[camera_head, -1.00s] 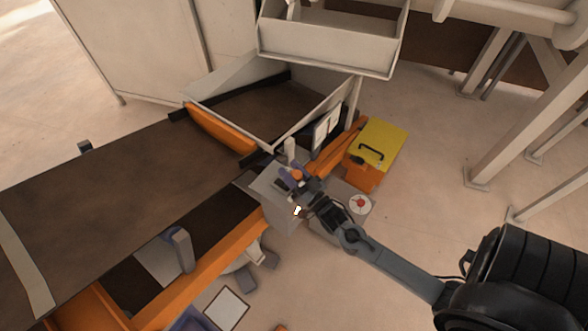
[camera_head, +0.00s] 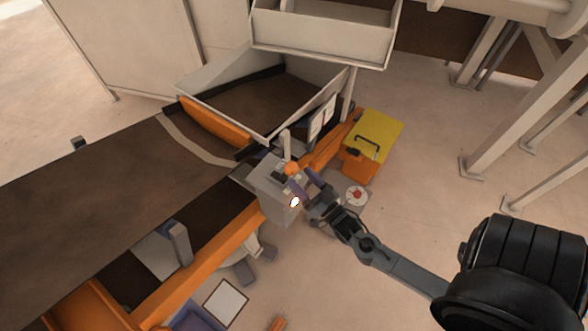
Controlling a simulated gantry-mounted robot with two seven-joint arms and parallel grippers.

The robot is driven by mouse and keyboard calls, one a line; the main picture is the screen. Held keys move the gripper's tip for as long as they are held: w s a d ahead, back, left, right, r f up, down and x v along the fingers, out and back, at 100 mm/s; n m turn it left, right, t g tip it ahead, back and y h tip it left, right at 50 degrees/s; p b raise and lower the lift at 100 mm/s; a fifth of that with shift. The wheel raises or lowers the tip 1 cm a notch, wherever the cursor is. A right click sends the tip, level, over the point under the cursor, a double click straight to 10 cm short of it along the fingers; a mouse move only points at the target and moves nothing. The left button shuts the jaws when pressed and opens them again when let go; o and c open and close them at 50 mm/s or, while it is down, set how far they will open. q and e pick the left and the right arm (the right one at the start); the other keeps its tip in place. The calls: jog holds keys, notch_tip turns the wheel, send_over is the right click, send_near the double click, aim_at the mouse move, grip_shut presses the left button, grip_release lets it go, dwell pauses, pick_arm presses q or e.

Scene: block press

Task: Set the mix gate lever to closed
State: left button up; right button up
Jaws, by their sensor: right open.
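The lever's orange knob (camera_head: 291,168) stands on top of a grey control box (camera_head: 271,185) beside the conveyor. I take it to be the mix gate lever; its markings are too small to read. My right gripper (camera_head: 307,181) is open, with its two purple fingers just to the lower right of the knob. The fingers look empty and apart from the knob in this view. The lever's base is partly hidden. My left gripper is not in view.
A brown conveyor belt (camera_head: 90,205) runs from the left towards a hopper (camera_head: 258,100). A yellow-topped orange case (camera_head: 371,137) and a red button on a pale round base (camera_head: 356,195) are right of the box. Open floor lies below right.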

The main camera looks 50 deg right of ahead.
jog(key=shift+v, duration=1.9)
jog(key=shift+r, duration=0.1)
